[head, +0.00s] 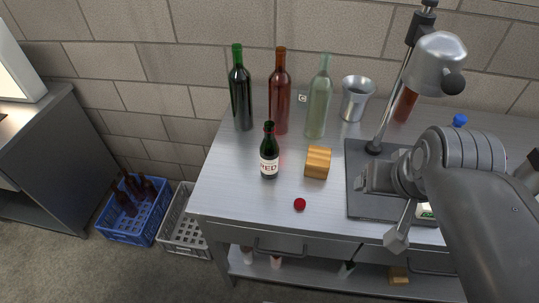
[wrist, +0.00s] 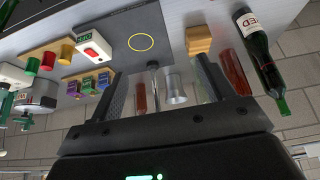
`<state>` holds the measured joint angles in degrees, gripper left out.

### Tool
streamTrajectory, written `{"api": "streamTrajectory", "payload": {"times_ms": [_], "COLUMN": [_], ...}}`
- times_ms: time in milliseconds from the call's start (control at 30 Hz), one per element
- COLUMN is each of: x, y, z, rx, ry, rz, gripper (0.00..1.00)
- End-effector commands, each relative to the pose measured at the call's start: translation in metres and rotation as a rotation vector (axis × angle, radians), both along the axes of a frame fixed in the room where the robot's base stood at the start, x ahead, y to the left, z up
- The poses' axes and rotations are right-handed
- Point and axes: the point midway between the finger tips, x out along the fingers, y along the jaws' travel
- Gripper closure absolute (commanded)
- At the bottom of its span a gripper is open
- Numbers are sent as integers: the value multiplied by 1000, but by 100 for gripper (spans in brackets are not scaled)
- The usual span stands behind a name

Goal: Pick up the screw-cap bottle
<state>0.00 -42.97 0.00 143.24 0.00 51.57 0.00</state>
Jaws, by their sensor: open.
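A small dark green bottle (head: 269,152) with a dark red neck and a white label reading RED stands upright on the steel bench (head: 240,185). In the wrist view this labelled bottle (wrist: 254,45) is at the upper right, outside the jaws. Behind it stand a tall green bottle (head: 240,90), a red-brown bottle (head: 279,95) and a pale clear-green bottle (head: 318,100). I cannot tell for certain which has the screw cap. My gripper (head: 368,180), also in the wrist view (wrist: 160,78), is open and empty, right of the labelled bottle and apart from it.
A wooden block (head: 317,162) stands between the labelled bottle and my gripper. A small red round piece (head: 300,204) lies near the front edge. A metal cup (head: 356,98) stands behind. A post with a rounded metal head (head: 440,62) rises from the dark mat (head: 360,207). Crates (head: 127,236) stand on the floor.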

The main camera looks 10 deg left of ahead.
Motion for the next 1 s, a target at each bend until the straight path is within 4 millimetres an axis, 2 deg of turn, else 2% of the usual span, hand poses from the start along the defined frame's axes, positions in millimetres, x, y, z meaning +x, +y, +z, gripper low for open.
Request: {"api": "streamTrajectory", "payload": {"times_ms": [67, 167, 300, 400, 567, 767, 1000], "x": [0, 1, 1, 5, 16, 38, 77], "y": [0, 0, 0, 0, -1, 3, 30], "z": [2, 16, 57, 38, 25, 12, 12], "rx": [0, 0, -3, -118, -317, -641, -1090], "ry": [-1, -4, -4, 72, 168, 294, 407], "rz": [0, 0, 3, 127, 325, 636, 1006], "gripper": [26, 26, 26, 26, 26, 26, 26]}}
